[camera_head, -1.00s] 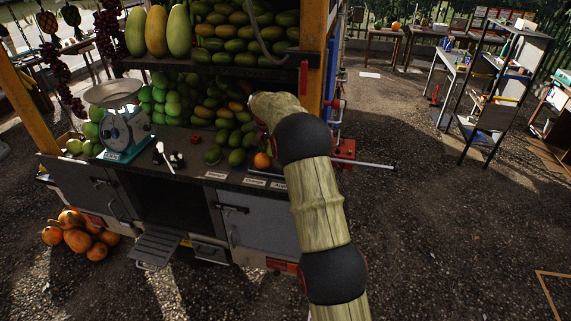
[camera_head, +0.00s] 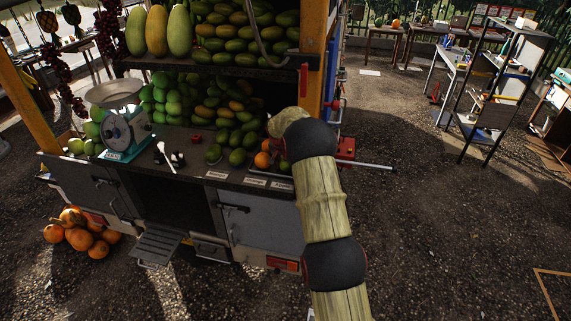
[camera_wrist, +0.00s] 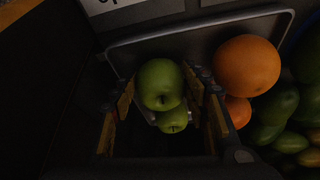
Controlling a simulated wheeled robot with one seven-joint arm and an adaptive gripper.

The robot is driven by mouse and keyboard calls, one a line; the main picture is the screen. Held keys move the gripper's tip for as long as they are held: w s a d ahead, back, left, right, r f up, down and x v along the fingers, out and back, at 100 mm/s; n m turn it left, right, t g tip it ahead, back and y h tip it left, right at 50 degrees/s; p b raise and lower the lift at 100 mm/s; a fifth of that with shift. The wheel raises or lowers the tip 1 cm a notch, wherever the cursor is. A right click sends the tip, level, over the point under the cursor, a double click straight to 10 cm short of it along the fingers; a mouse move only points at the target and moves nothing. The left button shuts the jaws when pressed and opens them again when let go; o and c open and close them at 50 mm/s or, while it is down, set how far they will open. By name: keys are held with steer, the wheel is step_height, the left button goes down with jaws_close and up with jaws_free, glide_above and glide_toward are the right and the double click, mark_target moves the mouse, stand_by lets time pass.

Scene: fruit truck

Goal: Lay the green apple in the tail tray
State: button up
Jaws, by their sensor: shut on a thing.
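In the wrist view my gripper (camera_wrist: 160,92) is shut on a green apple (camera_wrist: 160,84), with one finger on either side of it. A second, smaller-looking green apple (camera_wrist: 173,120) shows just below it, between the fingers; whether it touches the first I cannot tell. A grey metal tray (camera_wrist: 200,34) with a raised rim lies beyond and beneath the gripper. I cannot tell whether the held apple touches it. In the head view my arm hides the gripper at the counter's right end.
An orange (camera_wrist: 247,66) lies right of the gripper, with another orange (camera_wrist: 238,111) and several mangoes (camera_wrist: 272,112) beside it. In the head view a weighing scale (camera_head: 123,128) stands on the counter's left. A red vise-like fitting (camera_head: 346,148) sits right of the arm.

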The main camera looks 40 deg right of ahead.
steer(key=shift+f+b, duration=0.3)
steer(key=shift+b, duration=0.05)
steer(key=o, duration=1)
steer(key=shift+r, duration=0.1)
